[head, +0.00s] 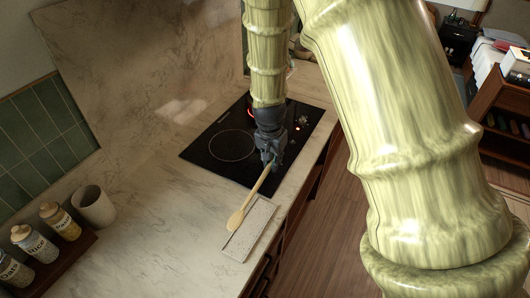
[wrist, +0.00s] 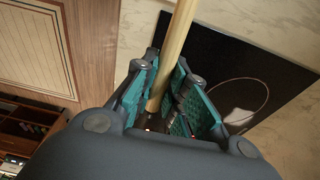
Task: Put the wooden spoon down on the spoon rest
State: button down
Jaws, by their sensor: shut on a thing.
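The wooden spoon (head: 254,197) is held by its handle in my gripper (head: 272,158), which is shut on it. The spoon slants down to the left in the head view, with its bowl end over or on the spoon rest. I cannot tell if the bowl touches it. The spoon rest (head: 257,222) is a pale speckled rectangular tray on the counter near its front edge. My gripper is beyond the rest, above the front part of the black cooktop. In the wrist view the spoon handle (wrist: 177,45) runs between the teal finger pads of my gripper (wrist: 170,95).
The black cooktop (head: 215,165) lies beyond the rest, with a red-lit mark. At the left stand a grey cup (head: 94,208) and several labelled jars (head: 60,222) on a wooden tray. The marble counter (head: 165,225) between them is clear. Wooden floor lies right of the counter edge.

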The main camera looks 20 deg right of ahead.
jog(key=s+f+b, duration=0.2)
jog(key=s+b, duration=0.1)
jog(key=s, duration=0.1)
jog(key=b, duration=0.2)
send_over(273, 192)
jog(key=w, duration=0.1)
notch_tip(273, 192, down, 5)
jog(key=shift+w+f, duration=0.1)
jog(key=shift+w, duration=0.05)
jog(key=shift+s+f, duration=0.3)
jog(key=shift+s, duration=0.95)
jog(key=shift+w+f, duration=0.5)
jog(key=shift+w, duration=0.25)
jog(key=c, duration=1.9)
grip_release()
jog(key=shift+w, duration=0.15)
jog(key=o, duration=0.4)
jog(key=shift+o, duration=0.7)
jog(key=shift+s+r, duration=0.3)
jog(key=shift+s, duration=0.2)
jog(key=shift+w+f, duration=0.15)
jog(key=shift+w, duration=0.15)
notch_tip(273, 192, up, 12)
jog(key=s+a, duration=0.1)
jog(key=shift+s+a, duration=0.2)
jog(key=shift+s, duration=0.05)
